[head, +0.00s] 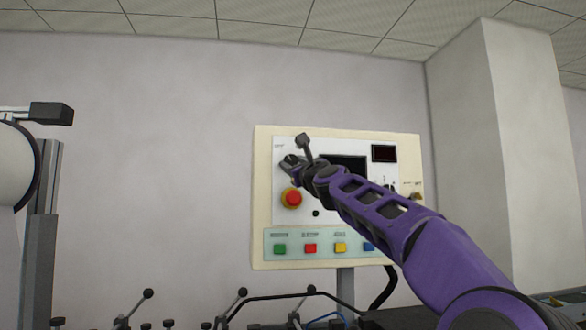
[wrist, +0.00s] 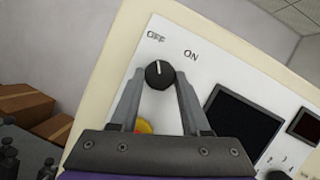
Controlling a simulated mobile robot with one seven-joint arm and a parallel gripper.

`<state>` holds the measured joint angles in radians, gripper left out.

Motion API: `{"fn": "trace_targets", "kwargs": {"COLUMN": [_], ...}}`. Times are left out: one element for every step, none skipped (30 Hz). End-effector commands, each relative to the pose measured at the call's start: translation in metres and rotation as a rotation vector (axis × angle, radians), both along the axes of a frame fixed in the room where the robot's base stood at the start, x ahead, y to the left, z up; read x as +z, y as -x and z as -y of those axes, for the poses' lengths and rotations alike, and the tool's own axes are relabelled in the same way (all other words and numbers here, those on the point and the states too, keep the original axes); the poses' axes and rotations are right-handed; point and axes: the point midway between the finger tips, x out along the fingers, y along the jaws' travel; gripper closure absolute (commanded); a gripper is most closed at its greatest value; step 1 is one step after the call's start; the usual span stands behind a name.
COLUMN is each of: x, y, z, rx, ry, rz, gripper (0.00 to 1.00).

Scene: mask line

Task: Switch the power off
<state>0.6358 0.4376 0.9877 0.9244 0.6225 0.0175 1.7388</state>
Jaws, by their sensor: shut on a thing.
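A round black power knob (wrist: 159,75) with a white pointer mark sits on the white face of the control panel (wrist: 215,77). The OFF label (wrist: 156,37) and the ON label (wrist: 191,56) are printed above it. The mark points towards OFF. My gripper (wrist: 160,80) is shut on the knob, with one finger on each side. In the head view, my gripper (head: 290,162) is at the upper left of the panel (head: 262,190) and hides the knob.
A red emergency button (head: 291,198) on a yellow base sits just below my gripper. Several coloured buttons line the panel's lower strip (head: 295,256). A dark screen (wrist: 245,124) lies to the right of the knob. Cardboard boxes (wrist: 30,98) show at the left in the wrist view.

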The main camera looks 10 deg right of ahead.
Motion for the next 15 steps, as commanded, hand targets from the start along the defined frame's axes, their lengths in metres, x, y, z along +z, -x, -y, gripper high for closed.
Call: {"fn": "trace_targets", "kwargs": {"x": [0.0005, 0.0007, 0.0005, 0.0006, 0.0008, 0.0007, 0.0007, 0.0006, 0.0006, 0.0005, 0.0006, 0.0005, 0.0005, 0.0005, 0.0005], "y": [-0.0002, -0.0003, -0.0004, -0.0004, -0.0003, -0.0003, -0.0003, -0.0003, -0.0003, -0.0004, -0.0003, -0.0004, -0.0003, -0.0003, -0.0003], "z": [0.0012, 0.0011, 0.0010, 0.0012, 0.0014, 0.0013, 0.0012, 0.0012, 0.0012, 0.0012, 0.0012, 0.0012, 0.0013, 0.0013, 0.0013], "rx": [-0.001, -0.001, 0.000, -0.001, -0.001, 0.000, 0.000, 0.000, 0.000, 0.000, 0.000, -0.001, -0.001, -0.001, -0.001], "ry": [0.042, 0.064, 0.087, 0.100, 0.109, 0.116, 0.118, 0.119, 0.119, 0.118, 0.118, 0.118, 0.118, 0.118, 0.118], "rz": [0.001, 0.000, -0.001, 0.000, 0.000, -0.001, -0.001, -0.001, -0.001, -0.001, -0.001, -0.001, -0.001, -0.001, -0.001], "gripper": [1.00, 1.00, 1.00, 1.00, 1.00, 1.00, 1.00, 1.00, 1.00, 1.00, 1.00, 1.00, 1.00, 1.00, 0.46]}}
